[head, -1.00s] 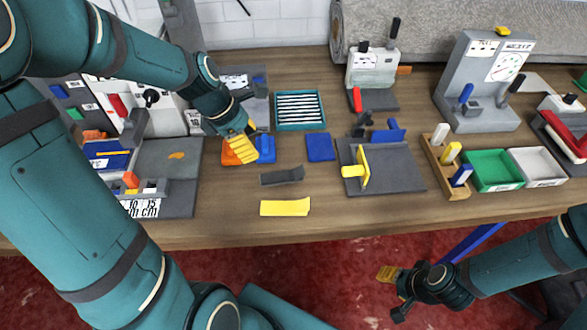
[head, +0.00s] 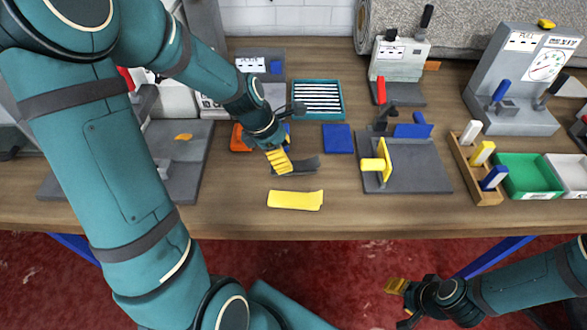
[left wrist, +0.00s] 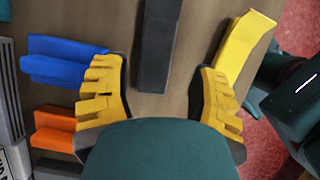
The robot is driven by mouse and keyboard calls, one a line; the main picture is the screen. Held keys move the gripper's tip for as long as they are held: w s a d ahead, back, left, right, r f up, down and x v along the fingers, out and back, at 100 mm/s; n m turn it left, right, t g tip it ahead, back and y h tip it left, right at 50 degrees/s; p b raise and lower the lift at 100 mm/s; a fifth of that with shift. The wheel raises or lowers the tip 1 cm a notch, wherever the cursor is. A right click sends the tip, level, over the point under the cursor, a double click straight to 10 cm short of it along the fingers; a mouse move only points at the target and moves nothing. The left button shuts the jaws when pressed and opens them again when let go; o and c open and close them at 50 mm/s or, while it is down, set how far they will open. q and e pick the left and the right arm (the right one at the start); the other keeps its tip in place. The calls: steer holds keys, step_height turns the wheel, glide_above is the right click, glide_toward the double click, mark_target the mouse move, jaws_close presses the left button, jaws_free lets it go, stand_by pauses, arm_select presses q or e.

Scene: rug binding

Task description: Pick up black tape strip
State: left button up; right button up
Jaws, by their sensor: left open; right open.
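The black tape strip (head: 301,166) lies on the wooden table, partly hidden behind my left gripper in the head view. In the left wrist view the black strip (left wrist: 158,45) runs lengthwise from the top edge, between and just beyond the two yellow fingers. My left gripper (head: 280,163) is open and empty, over the strip's left end; it also shows in the left wrist view (left wrist: 160,95). My right gripper (head: 397,287) is open and empty, in front of the table over the red floor.
A yellow strip (head: 295,200) lies in front of the black one, near the table edge. A blue block (head: 338,139), an orange block (left wrist: 53,130) and a grey fixture with a yellow handle (head: 405,175) stand around.

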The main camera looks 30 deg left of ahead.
mark_target(294, 168)
arm_select(q)
steer(key=b+x, duration=0.2)
steer(key=x, duration=0.3)
steer(key=shift+w+f, duration=0.1)
steer(key=shift+w, duration=0.1)
steer(key=c, duration=0.7)
